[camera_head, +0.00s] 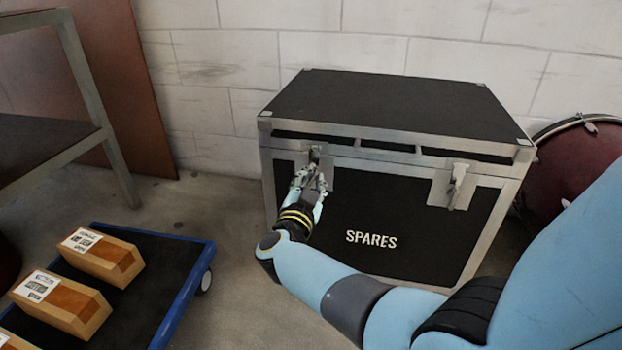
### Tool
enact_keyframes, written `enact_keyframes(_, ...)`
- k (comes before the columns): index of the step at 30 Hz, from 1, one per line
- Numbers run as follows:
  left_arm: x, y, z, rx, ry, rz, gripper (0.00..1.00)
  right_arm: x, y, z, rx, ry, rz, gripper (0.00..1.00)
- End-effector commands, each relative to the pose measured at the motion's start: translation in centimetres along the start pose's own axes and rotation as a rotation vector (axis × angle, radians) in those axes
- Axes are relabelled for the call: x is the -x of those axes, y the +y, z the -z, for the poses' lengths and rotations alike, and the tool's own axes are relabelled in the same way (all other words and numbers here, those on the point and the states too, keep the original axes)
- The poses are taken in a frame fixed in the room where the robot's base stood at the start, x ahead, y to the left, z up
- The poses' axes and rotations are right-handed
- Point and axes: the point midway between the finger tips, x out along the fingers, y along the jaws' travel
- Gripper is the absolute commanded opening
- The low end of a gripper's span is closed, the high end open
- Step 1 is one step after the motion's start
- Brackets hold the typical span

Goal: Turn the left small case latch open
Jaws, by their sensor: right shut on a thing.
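The small black case (413,222) with metal edges and the word SPARES on its front stands on the floor, with its lid down. Its left latch (314,153) is on the upper left of the front face. My right gripper (311,171) is at this latch, shut on it, and covers its lower part. How far the latch is turned cannot be made out. The right latch (457,185) of the case is in plain view, with its handle hanging close to upright. My left gripper is not in view.
A metal-framed shelf (92,85) is at the far left. A red drum (575,165) stands right of the case. A brick wall (380,38) is close behind it.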

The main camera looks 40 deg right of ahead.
Motion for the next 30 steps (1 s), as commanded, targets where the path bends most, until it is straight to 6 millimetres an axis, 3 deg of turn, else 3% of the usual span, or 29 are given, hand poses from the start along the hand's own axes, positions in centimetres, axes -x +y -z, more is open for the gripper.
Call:
enact_keyframes(22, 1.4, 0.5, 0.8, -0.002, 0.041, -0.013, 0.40, 0.2, 1.1, -0.7, -0.702, -0.003, -0.004, 0.00)
enact_keyframes(30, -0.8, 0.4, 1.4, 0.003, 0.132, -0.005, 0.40, 0.2, 1.3, -0.9, -0.917, -0.004, -0.004, 0.00)
